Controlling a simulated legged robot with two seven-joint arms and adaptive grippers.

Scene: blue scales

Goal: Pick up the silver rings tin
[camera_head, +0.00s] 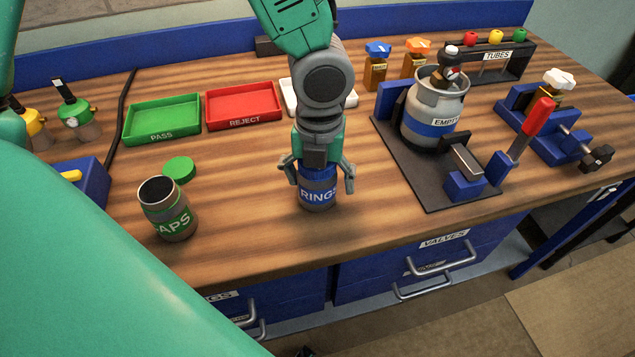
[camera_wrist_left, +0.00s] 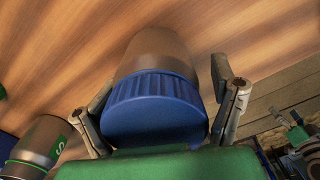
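The silver rings tin (camera_head: 318,199) stands upright on the wooden bench near its front edge, with a blue RINGS label and a blue lid. In the left wrist view its silver body (camera_wrist_left: 155,48) and ribbed blue lid (camera_wrist_left: 155,105) lie straight ahead. My left gripper (camera_head: 320,183) points down over the tin, with one finger on each side of it. In the left wrist view the fingers (camera_wrist_left: 162,85) stand apart from the lid, with a clear gap on the right. The palm hides part of the lid. My right gripper is not in view.
An open silver caps tin (camera_head: 171,220) stands to the left, with its green lid (camera_head: 180,170) behind it. Green (camera_head: 162,137) and red (camera_head: 243,122) trays lie behind. A black fixture plate (camera_head: 400,160) carrying a gas cylinder (camera_head: 418,120) is at right.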

